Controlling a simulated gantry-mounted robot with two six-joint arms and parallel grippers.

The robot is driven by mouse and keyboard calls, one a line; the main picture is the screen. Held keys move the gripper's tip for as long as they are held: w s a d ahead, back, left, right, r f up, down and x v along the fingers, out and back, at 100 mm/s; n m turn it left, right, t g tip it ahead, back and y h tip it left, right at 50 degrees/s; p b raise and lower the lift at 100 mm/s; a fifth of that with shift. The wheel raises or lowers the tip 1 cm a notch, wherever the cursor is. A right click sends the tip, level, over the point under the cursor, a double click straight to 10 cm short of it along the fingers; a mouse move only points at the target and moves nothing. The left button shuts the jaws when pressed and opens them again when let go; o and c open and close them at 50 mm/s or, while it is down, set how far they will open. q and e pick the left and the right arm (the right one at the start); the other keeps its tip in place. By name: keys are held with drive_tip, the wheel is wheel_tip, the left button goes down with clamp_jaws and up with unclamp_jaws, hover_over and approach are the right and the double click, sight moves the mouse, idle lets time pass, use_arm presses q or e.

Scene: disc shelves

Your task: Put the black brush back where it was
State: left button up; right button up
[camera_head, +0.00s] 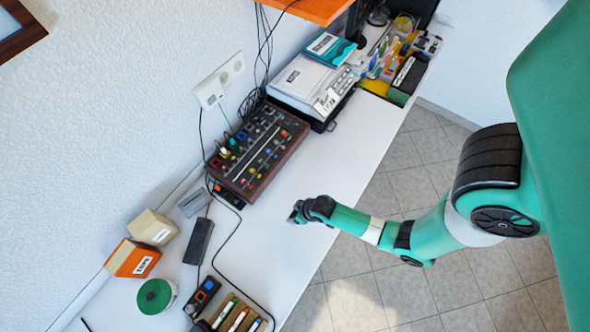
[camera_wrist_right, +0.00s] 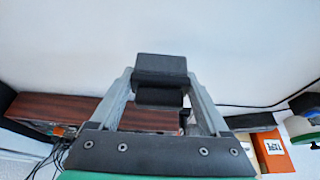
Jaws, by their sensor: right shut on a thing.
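My right gripper (camera_head: 295,215) is over the white desk, to the right of the mixer. In the right wrist view, the grey fingers of the right gripper (camera_wrist_right: 160,82) are shut on a dark, blocky thing, which I take to be the black brush (camera_wrist_right: 160,66). The fingers hold it from both sides, with the white desk surface behind it. In the head view the held thing is too small and dark to tell from the gripper. My left gripper is not in view.
The brown-framed mixer (camera_head: 258,150) stands against the wall. A dark oblong block (camera_head: 199,241), an orange box (camera_head: 132,260), a green-topped roll (camera_head: 155,296) and a marker tray (camera_head: 240,315) are at the lower left. A black cable (camera_head: 233,235) crosses the desk. The desk between the mixer and front edge is clear.

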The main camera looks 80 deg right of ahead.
drive_tip(key=shift+w+d+f+b, duration=0.15)
drive_tip(key=shift+f+b, duration=0.3)
drive_tip(key=shift+f, duration=0.45)
drive_tip(key=shift+w+a+f+b, duration=0.1)
drive_tip(key=shift+f+b, duration=0.3)
drive_tip(key=shift+f, duration=0.5)
drive_tip(key=shift+f, duration=0.1)
drive_tip(key=o, duration=1.2)
drive_tip(key=shift+c, duration=0.2)
drive_tip(key=p+v, duration=0.7)
drive_tip(key=v, duration=0.5)
drive_tip(key=shift+p, duration=0.3)
